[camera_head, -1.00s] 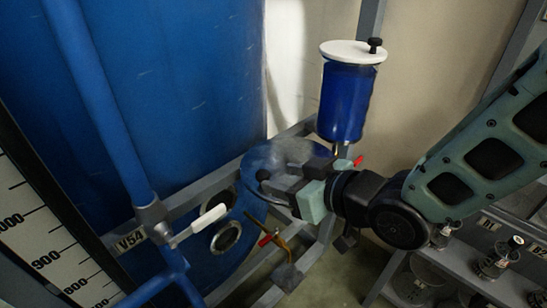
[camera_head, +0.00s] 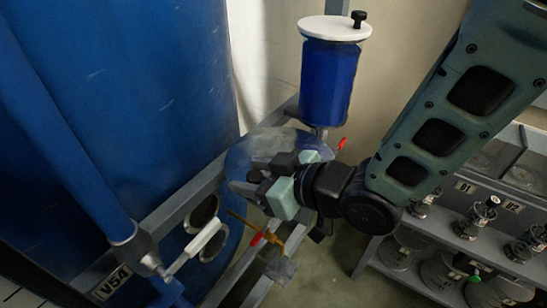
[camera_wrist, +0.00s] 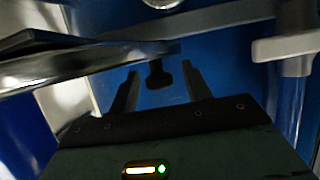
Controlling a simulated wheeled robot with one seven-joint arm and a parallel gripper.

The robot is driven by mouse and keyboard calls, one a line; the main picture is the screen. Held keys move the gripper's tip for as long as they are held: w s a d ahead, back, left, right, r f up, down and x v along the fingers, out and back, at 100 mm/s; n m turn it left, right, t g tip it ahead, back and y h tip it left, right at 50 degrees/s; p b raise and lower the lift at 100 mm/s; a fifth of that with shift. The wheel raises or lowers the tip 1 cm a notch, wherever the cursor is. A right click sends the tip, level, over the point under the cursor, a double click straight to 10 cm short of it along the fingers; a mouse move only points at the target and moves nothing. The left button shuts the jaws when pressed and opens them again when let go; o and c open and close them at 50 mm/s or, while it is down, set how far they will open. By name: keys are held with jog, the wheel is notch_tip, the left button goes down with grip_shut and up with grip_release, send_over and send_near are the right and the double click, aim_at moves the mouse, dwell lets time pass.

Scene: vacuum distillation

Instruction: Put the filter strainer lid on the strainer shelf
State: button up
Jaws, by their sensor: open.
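A round grey-blue disc (camera_head: 240,155), which may be the filter strainer lid, lies on or above a blue vessel left of centre in the head view. My gripper (camera_head: 257,170) is open and overlaps the disc's lower right part. In the wrist view a dark knob (camera_wrist: 158,76) appears between my two open fingers (camera_wrist: 160,88), with blue behind it. I cannot tell whether the fingers touch it. A rack on the right, probably the strainer shelf (camera_head: 437,245), carries labels B1 and B2 and several metal fittings.
A blue canister (camera_head: 328,85) with a white lid (camera_head: 333,29) and black knob stands just behind my gripper. A large blue tank (camera_head: 120,90) and pipe (camera_head: 60,150) fill the left. Grey frame bars (camera_head: 185,200) and a white-handled valve (camera_head: 205,236) lie below left. Bare floor shows below.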

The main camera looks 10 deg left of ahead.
grip_shut()
jog(key=shift+r, duration=0.15)
